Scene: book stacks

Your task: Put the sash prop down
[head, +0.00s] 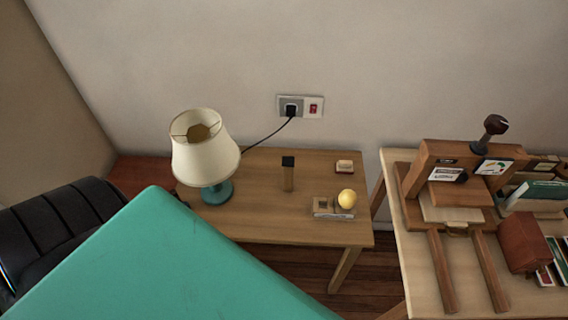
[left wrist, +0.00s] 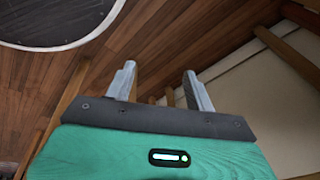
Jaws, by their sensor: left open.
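A short wooden post with a black top, which looks like the sash prop (head: 288,178), stands upright on the small wooden table (head: 260,226) in the head view, right of the lamp. Nothing holds it there. My left gripper (left wrist: 160,72) shows in the left wrist view, with its two grey fingers wide apart and nothing between them. Floorboards and wooden legs or rails lie beyond the fingers. The left gripper is not visible in the head view, and the post is not recognisable in the wrist view. My right gripper is in neither view.
A cream-shaded lamp (head: 205,155) stands on the table's left. A yellow ball (head: 346,199) on a small stand and a small block (head: 344,166) are at its right. A wooden press (head: 465,170) and books fill the right table. A black chair (head: 55,230) is at left.

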